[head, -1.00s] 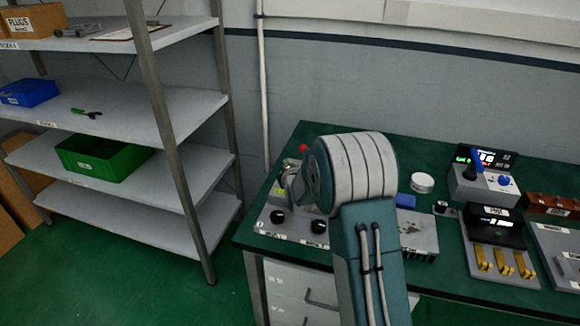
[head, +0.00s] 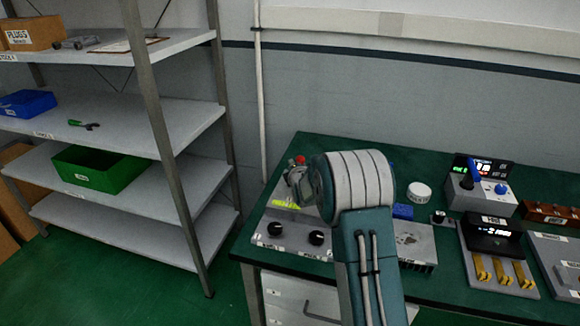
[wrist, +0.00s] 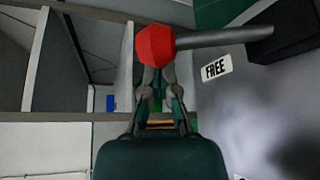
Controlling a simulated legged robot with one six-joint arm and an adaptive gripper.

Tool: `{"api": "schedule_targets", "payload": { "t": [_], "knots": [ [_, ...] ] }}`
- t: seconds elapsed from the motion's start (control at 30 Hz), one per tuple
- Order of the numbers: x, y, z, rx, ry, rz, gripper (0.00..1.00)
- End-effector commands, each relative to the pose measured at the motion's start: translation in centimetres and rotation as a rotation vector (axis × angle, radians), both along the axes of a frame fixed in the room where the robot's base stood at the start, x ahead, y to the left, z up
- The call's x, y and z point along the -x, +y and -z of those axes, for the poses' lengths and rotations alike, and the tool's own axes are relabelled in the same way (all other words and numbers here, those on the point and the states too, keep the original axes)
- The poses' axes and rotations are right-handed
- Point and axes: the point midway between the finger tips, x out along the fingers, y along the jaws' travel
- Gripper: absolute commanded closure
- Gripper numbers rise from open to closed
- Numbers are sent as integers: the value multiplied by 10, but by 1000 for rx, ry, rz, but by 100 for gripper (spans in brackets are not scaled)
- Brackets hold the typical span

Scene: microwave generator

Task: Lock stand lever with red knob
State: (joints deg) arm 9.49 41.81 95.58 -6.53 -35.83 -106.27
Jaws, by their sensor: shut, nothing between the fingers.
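The lever's red knob (wrist: 162,44) is large in the wrist view, at the end of a grey rod (wrist: 225,37). The rod runs right to a dark block (wrist: 292,28). A white label reading FREE (wrist: 216,68) lies below the rod. My gripper (wrist: 158,78) is shut and empty, its fingertips just below the knob in the picture. I cannot tell whether they touch it. In the head view the red knob (head: 300,160) shows at the bench's left end, just above my gripper (head: 297,178); my arm hides most of the rod and block.
The green bench (head: 445,200) carries a console with a blue lever (head: 482,188), a white round piece (head: 419,192) and a box with gold switches (head: 497,265). Black dials (head: 295,235) sit in front of the stand. A metal shelf (head: 150,115) stands at left.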

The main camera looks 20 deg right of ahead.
Motion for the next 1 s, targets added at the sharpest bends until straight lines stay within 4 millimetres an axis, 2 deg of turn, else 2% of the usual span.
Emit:
{"api": "schedule_targets", "payload": {
  "t": [1.0],
  "knots": [
    [5, -8, -9, -128, -85, 1, 100]
  ]
}}
